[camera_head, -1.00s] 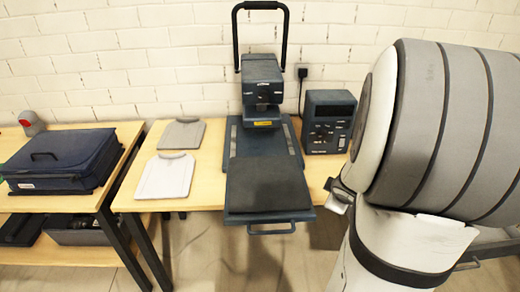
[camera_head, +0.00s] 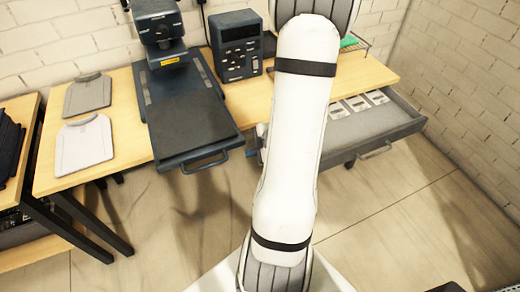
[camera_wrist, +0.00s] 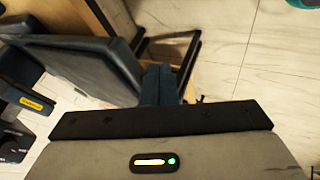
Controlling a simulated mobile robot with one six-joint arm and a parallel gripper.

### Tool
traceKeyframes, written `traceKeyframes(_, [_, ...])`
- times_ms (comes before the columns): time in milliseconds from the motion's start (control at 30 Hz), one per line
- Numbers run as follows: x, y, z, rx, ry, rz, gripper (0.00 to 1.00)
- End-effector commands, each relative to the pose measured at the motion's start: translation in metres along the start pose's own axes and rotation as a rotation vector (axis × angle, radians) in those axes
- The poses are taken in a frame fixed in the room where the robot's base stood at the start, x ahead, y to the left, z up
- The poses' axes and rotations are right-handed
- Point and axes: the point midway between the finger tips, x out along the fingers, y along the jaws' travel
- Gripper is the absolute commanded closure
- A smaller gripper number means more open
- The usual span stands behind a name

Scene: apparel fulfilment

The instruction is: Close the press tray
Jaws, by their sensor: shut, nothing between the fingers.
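The press tray (camera_head: 193,125) is a dark flat pad on a slide. It is pulled out toward me from under the heat press (camera_head: 160,28), with its front part past the table edge. Its handle (camera_head: 206,163) is a dark bar at the front. In the wrist view the tray (camera_wrist: 85,55) shows tilted at upper left. My gripper (camera_wrist: 161,86) is shut and empty, its dark fingertips just right of the tray's edge. I cannot tell whether they touch it. In the head view my white arm stands right of the tray and the fingers are not clearly visible.
A control box (camera_head: 236,45) stands right of the press. Two flat garment-shaped boards (camera_head: 84,144) lie left of it on the wooden table (camera_head: 125,115). An open grey drawer (camera_head: 370,130) with white cards juts out on the right. The floor in front is mostly clear.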

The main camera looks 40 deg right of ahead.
Motion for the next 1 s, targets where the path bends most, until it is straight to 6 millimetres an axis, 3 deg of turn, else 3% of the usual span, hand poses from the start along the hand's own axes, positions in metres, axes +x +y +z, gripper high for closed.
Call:
traceKeyframes(67, [0.02, -0.002, 0.001, -0.001, 0.002, -0.003, 1.0])
traceKeyframes(300, [0.029, 0.03, 0.0, -0.001, -0.001, 0.0, 1.0])
traceKeyframes(833, [0.033, 0.037, -0.001, 0.001, -0.002, 0.002, 1.0])
traceKeyframes(1000, [0.041, 0.048, -0.007, -0.012, 0.006, -0.006, 1.0])
